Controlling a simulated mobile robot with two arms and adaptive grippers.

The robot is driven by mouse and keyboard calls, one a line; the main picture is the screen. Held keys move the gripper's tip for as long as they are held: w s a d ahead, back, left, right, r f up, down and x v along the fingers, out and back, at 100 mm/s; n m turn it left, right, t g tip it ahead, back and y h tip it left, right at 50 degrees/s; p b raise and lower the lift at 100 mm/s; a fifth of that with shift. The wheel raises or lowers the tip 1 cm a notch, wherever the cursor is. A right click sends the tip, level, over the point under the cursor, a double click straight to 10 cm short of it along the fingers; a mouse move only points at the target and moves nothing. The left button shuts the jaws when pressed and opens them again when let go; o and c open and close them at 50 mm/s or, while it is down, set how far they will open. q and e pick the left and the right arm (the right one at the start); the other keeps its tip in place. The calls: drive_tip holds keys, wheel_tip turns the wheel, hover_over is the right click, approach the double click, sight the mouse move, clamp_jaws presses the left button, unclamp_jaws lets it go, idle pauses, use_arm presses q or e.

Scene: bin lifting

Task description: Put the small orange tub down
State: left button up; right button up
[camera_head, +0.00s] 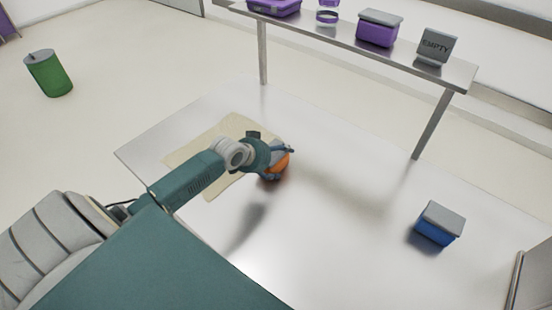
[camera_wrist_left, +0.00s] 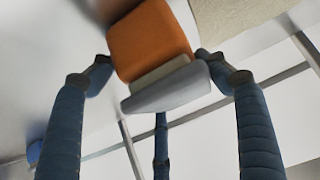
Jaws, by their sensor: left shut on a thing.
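The small orange tub (camera_head: 281,163) is at my left gripper (camera_head: 276,168), over the steel table near a beige mat. In the left wrist view the orange tub (camera_wrist_left: 150,42) has a grey lid (camera_wrist_left: 167,90). The fingers of my left gripper (camera_wrist_left: 158,85) stand on both sides of it and are shut on it. In the head view the gripper hides much of the tub. I cannot tell whether the tub touches the table. My right gripper is not in view.
The beige mat (camera_head: 198,156) lies on the steel table (camera_head: 330,225). A blue tub with a grey lid (camera_head: 437,228) stands at the right. A raised shelf (camera_head: 350,42) at the back holds purple containers and an "EMPTY" sign (camera_head: 436,46). The table's middle is clear.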

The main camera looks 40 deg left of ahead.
use_arm(q)
drive_tip(key=o, duration=1)
drive_tip(key=shift+f, duration=0.1)
drive_tip(key=o, duration=0.5)
drive_tip(key=shift+c, duration=0.2)
